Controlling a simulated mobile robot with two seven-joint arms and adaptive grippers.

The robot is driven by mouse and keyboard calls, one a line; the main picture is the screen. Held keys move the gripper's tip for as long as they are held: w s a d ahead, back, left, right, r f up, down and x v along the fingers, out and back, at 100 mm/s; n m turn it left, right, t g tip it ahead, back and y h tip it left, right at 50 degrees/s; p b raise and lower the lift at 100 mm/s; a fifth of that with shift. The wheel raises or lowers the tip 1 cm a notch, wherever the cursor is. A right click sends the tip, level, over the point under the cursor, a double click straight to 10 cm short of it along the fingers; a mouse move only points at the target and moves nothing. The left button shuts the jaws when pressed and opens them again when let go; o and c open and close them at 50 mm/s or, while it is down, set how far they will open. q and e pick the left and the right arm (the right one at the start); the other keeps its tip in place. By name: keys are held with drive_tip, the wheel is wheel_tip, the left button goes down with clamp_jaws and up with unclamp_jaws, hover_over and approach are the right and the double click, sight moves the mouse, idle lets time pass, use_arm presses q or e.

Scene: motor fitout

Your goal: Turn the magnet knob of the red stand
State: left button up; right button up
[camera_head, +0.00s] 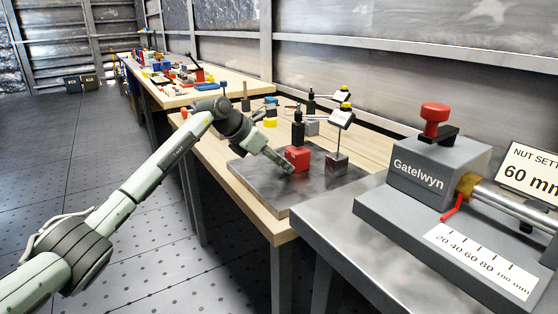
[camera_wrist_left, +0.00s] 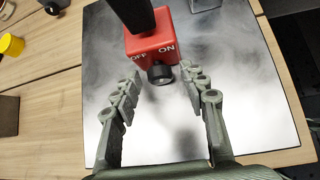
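The red stand (camera_head: 299,154) is a red block with a dark post, standing on a grey metal plate (camera_head: 252,178). In the left wrist view the red stand (camera_wrist_left: 146,42) shows "OFF" on the left and "ON" on the right. Its black round magnet knob (camera_wrist_left: 160,74) sticks out of the face below these words. Which way the knob is turned I cannot tell. My left gripper (camera_head: 284,163) is at the near side of the red stand. In the left wrist view its fingers (camera_wrist_left: 160,82) are open, one on each side of the knob, with gaps. My right gripper is not in view.
A second stand (camera_head: 337,161) with a yellow-topped gauge (camera_head: 343,117) is close on the right of the plate. A yellow piece (camera_head: 270,123) and other fixtures stand behind. A grey "Gatelwyn" machine (camera_head: 425,175) fills the right bench. The plate's front is clear.

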use_arm(q)
clamp_jaws()
drive_tip(key=shift+w+a+n+g+h, duration=0.1)
drive_tip(key=shift+n+g+h, duration=0.4)
drive_tip(key=shift+g, duration=0.15)
drive_tip(key=shift+w+a+n+g+h, duration=0.1)
drive_tip(key=shift+n+g+h, duration=0.35)
drive_tip(key=shift+g, duration=0.2)
drive_tip(key=shift+o, duration=1)
unclamp_jaws()
drive_tip(key=v, duration=1.2)
